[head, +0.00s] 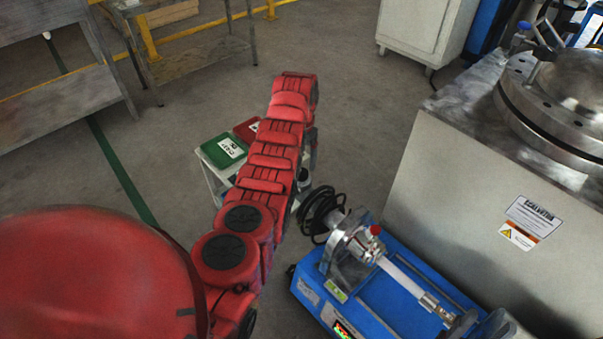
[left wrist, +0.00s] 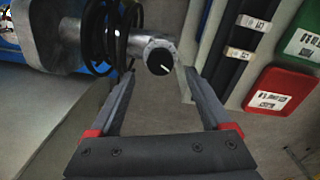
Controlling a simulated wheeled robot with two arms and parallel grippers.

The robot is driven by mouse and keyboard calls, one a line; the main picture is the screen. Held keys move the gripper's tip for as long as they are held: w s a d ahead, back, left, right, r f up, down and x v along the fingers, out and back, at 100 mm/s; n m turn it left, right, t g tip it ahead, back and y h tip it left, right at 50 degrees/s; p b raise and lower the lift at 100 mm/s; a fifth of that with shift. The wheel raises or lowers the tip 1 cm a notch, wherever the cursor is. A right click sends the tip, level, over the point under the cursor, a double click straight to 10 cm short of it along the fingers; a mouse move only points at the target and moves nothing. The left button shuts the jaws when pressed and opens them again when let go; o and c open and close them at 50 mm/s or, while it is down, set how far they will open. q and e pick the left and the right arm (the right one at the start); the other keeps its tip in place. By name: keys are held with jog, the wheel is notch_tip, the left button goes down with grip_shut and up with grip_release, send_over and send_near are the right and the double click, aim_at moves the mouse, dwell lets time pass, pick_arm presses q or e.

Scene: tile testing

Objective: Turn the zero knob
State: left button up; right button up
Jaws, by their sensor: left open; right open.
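The zero knob (left wrist: 160,61) is a round black-faced knob with a white mark, on the end of a silver shaft. In the left wrist view it is between and just beyond the fingertips of my left gripper (left wrist: 160,74). The gripper is open, with a finger on each side, and holds nothing. In the head view my red left arm hides the gripper. The blue testing machine (head: 388,300) stands right of the arm, with a black coiled cable (head: 318,208) at its far end. I cannot make out the knob there. My right gripper is not in view.
A large metal tank (head: 480,205) stands right of the machine. Open floor lies behind.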

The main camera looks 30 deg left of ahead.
aim_at(301, 172)
pick_arm(q)
notch_tip(301, 172, down, 6)
jog(key=shift+r+b, duration=0.25)
jog(key=shift+b, duration=0.4)
